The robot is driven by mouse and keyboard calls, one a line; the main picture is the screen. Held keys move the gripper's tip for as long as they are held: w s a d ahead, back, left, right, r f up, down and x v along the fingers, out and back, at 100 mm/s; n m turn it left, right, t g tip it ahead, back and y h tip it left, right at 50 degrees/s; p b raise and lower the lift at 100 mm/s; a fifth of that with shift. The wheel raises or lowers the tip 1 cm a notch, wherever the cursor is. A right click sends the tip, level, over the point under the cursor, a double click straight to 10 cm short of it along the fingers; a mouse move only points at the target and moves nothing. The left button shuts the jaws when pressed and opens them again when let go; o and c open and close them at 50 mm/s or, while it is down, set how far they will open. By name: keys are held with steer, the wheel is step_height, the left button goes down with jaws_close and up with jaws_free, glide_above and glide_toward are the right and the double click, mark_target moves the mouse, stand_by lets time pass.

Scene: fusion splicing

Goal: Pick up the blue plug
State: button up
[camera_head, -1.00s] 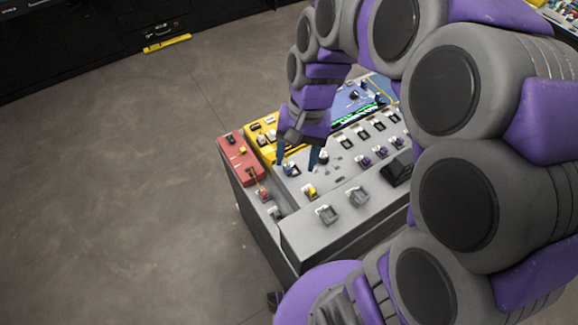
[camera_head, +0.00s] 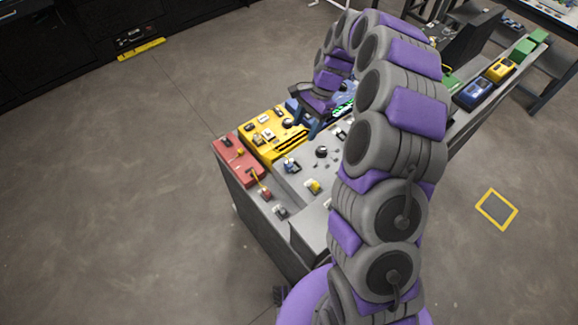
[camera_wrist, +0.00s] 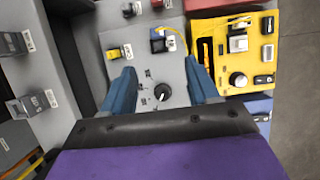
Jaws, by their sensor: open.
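The blue plug (camera_head: 291,165) sits on the grey console panel (camera_head: 292,186), beside the yellow panel. In the wrist view, what looks like the same plug (camera_wrist: 158,44) shows dark and bluish on a white base, beyond the fingertips. My gripper (camera_head: 307,124) is over the far part of the console, past the plug. In the wrist view, my gripper (camera_wrist: 161,78) has its two blue fingers wide apart with nothing held. A black knob (camera_wrist: 162,92) shows between the fingers. I cannot tell the gripper's exact height above the panel.
The yellow panel (camera_head: 262,157) with switches and the red panel (camera_head: 232,172) lie to the left. My arm hides the console's right part. The floor to the left is clear.

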glide_toward(288, 163)
steer(key=x, duration=0.2)
steer(key=b+x, duration=0.1)
steer(key=x, duration=0.2)
steer(key=shift+w+a+f, duration=0.15)
steer(key=shift+a+f, duration=0.2)
steer(key=shift+a, duration=0.05)
steer(key=shift+f, duration=0.2)
steer(key=shift+d+f+b, duration=0.3)
steer(key=shift+d, duration=0.1)
steer(key=x, duration=0.2)
steer(key=b+x, duration=0.1)
steer(key=x, duration=0.1)
steer(key=shift+s+d+f, duration=0.1)
steer(key=shift+s+d, duration=0.05)
steer(key=shift+s, duration=0.15)
steer(key=shift+a+f, duration=0.2)
steer(key=shift+a, duration=0.25)
